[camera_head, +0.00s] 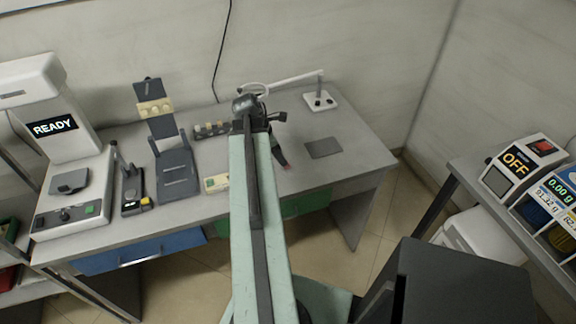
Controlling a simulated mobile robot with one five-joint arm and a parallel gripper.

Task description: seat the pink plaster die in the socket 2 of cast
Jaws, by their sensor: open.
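My gripper (264,112) is at the far end of my pale green arm, above the back middle of the grey bench. It is small and dark here, and its jaws show as open with nothing clearly held. A dark slender thing with a pink-red end (284,162) shows just right of my arm; I cannot tell what it is. A pale cream block (217,183) lies left of my arm and may be the cast, partly hidden by the arm. A low rack with several cream pieces (211,130) stands behind it. I cannot make out the pink die or socket 2.
On the bench (343,146) stand a white machine reading READY (62,128), a dark stand (175,170), a small tool base (131,190) and a white-based lamp (320,100). A grey mat (323,147) lies right. Another bench with an OFF device (515,165) is at right.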

